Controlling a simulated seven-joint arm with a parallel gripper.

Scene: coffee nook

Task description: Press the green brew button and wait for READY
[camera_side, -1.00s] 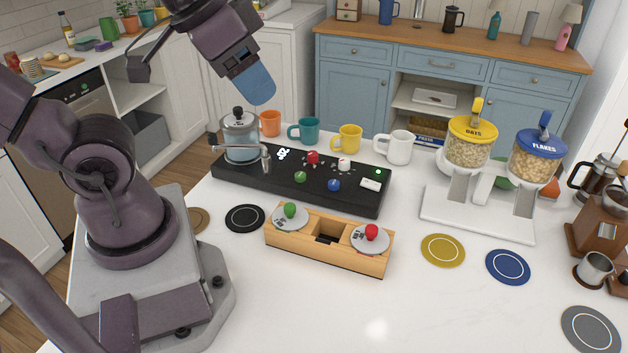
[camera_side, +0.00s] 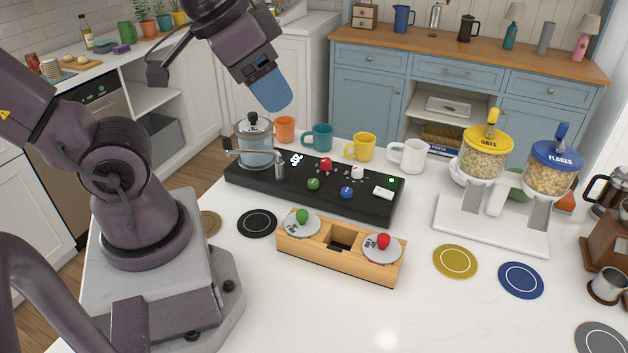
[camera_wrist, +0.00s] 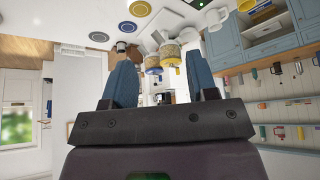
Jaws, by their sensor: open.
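The green button (camera_side: 313,183) sits on the front part of the black brewing base (camera_side: 294,190). A small green light (camera_side: 391,180) is lit at the base's right end, above a small white plate (camera_side: 383,193) whose writing I cannot read. A glass pot (camera_side: 255,148) stands on the base's left end. My gripper (camera_side: 276,104) is in the air above and behind the pot, apart from the button. In the wrist view my gripper (camera_wrist: 161,77) has its two blue fingers spread with nothing between them.
Red (camera_side: 325,163), white (camera_side: 357,172) and blue (camera_side: 346,192) knobs share the base. In front stands a wooden holder (camera_side: 340,262) with two knobbed discs. Several mugs, including a yellow one (camera_side: 363,147), stand behind. A white dispenser stand (camera_side: 480,226) is at right.

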